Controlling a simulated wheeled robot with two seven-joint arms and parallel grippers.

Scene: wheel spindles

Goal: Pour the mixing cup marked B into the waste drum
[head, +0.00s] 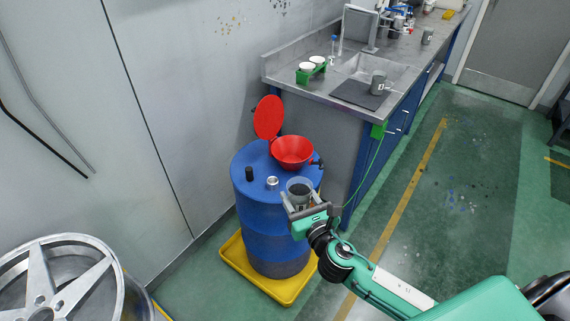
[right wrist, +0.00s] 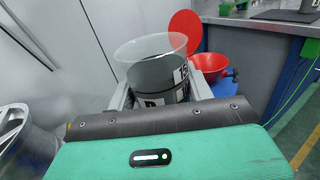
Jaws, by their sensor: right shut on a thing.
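My right gripper (head: 303,210) is shut on a clear mixing cup (head: 299,187) with grey contents. The cup is roughly upright and stands out in front of the drum in the head view. In the right wrist view the cup (right wrist: 155,72) sits between the fingers; its black-and-white label is partly hidden, and the letter looks like a B but is cut off. The waste drum (head: 262,218) is blue, with a red funnel (head: 293,151) on top and a raised red lid (head: 268,117). The funnel (right wrist: 209,66) is beyond the cup, to its right. My left gripper is out of view.
The drum stands in a yellow tray (head: 235,262). Behind it is a grey counter (head: 320,92) with a sink, a labelled grey cup (head: 378,83) on a dark mat, and a green rack (head: 312,72). A wheel (head: 62,280) is at lower left. Green floor at right is free.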

